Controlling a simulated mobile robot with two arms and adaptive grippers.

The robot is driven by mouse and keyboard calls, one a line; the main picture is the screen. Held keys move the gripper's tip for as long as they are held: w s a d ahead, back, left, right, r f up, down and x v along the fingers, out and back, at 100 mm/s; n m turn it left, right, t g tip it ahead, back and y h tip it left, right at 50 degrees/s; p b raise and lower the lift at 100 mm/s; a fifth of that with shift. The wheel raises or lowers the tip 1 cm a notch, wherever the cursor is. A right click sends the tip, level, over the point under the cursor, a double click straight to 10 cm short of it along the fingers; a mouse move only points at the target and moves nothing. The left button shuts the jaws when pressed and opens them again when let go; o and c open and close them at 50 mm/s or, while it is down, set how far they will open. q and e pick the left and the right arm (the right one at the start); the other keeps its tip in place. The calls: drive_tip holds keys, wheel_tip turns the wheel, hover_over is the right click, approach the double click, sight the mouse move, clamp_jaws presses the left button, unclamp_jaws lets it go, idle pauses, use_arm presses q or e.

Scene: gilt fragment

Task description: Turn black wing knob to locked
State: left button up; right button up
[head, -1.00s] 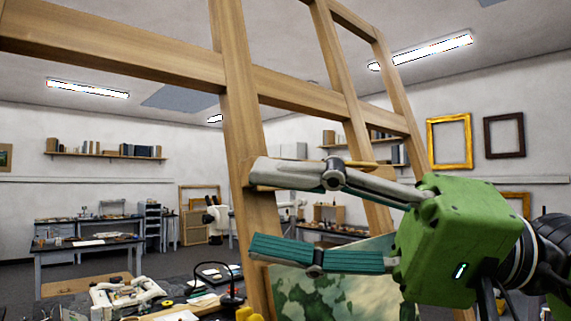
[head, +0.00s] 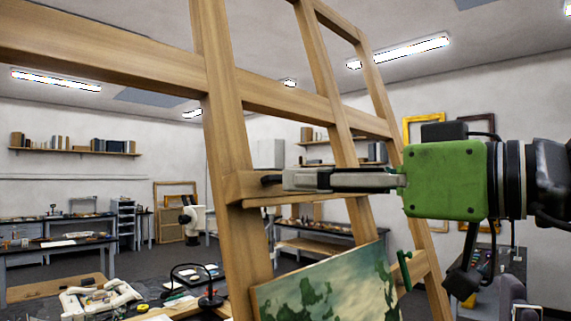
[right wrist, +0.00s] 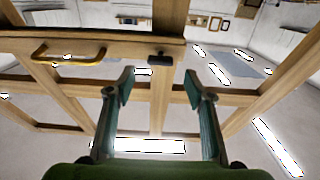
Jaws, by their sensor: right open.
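The black wing knob (head: 270,180) shows as a small dark piece at the wooden easel's near upright, just left of my right fingertips. In the right wrist view the knob (right wrist: 160,57) sits on a wooden bar, lying roughly across the gap between the fingers and just beyond the tips. My right gripper (head: 289,180) is level and seen edge-on from the head. In the right wrist view the gripper (right wrist: 158,77) is open, with nothing between its fingers. The knob's lock marking cannot be read. My left gripper is not in view.
The wooden easel (head: 228,140) fills the middle, with a green-and-white painting (head: 325,290) leaning low on it. A brass handle (right wrist: 68,53) is fixed on the bar left of the knob. A black lamp (head: 209,300) stands on the cluttered bench below.

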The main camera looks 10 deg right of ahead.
sight(281, 177)
drive_tip(key=p+x, duration=0.2)
drive_tip(key=x, duration=0.3)
drive_tip(key=shift+r, duration=0.15)
drive_tip(key=shift+x, duration=0.8)
drive_tip(key=c, duration=1.1)
